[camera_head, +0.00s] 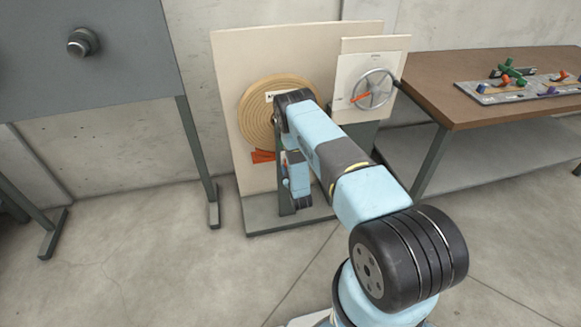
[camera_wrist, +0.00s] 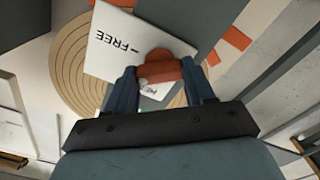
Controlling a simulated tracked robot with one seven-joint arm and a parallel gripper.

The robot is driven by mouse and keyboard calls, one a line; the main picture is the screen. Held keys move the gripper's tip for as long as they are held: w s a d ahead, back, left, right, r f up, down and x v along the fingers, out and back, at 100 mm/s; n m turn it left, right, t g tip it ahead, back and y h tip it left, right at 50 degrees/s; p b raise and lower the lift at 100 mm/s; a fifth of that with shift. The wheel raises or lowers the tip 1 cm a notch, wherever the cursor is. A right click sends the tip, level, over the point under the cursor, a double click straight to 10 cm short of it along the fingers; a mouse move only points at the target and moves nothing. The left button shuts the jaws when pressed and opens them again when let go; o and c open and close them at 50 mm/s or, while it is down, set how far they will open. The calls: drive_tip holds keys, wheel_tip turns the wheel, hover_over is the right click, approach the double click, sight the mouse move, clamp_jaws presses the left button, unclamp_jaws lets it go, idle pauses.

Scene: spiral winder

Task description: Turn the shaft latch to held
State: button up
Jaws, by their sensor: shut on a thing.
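The shaft latch (camera_wrist: 158,52) is an orange knob or lever in the wrist view, in front of a white plate (camera_wrist: 112,45) marked "FREE". A second small word on the plate, below the latch, is mostly covered and hard to read. My gripper (camera_wrist: 157,73) has its two blue fingers on either side of the latch and is shut on it. In the head view my arm hides the latch and the gripper; a bit of the white plate (camera_head: 270,96) shows beside the arm.
The tan spiral disc (camera_head: 250,112) sits on an upright cream board (camera_head: 228,60). To its right is a handwheel (camera_head: 384,84) with an orange pointer. A brown table (camera_head: 440,85) with a tray of parts stands right; a grey panel (camera_head: 85,90) with a knob stands left.

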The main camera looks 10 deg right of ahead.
drive_tip(key=shift+a+f+n, duration=0.1)
drive_tip(key=shift+a+n, duration=0.1)
drive_tip(key=shift+n, duration=2.35)
drive_tip(key=shift+a+f+n, duration=0.1)
drive_tip(key=shift+a+n, duration=0.05)
drive_tip(key=shift+n, duration=2.4)
drive_tip(key=o, duration=0.7)
drive_tip(key=shift+f, duration=0.1)
drive_tip(key=o, duration=0.3)
drive_tip(key=shift+d, duration=0.1)
drive_tip(key=shift+o, duration=0.2)
drive_tip(key=s, duration=1.3)
drive_tip(key=shift+s, duration=0.4)
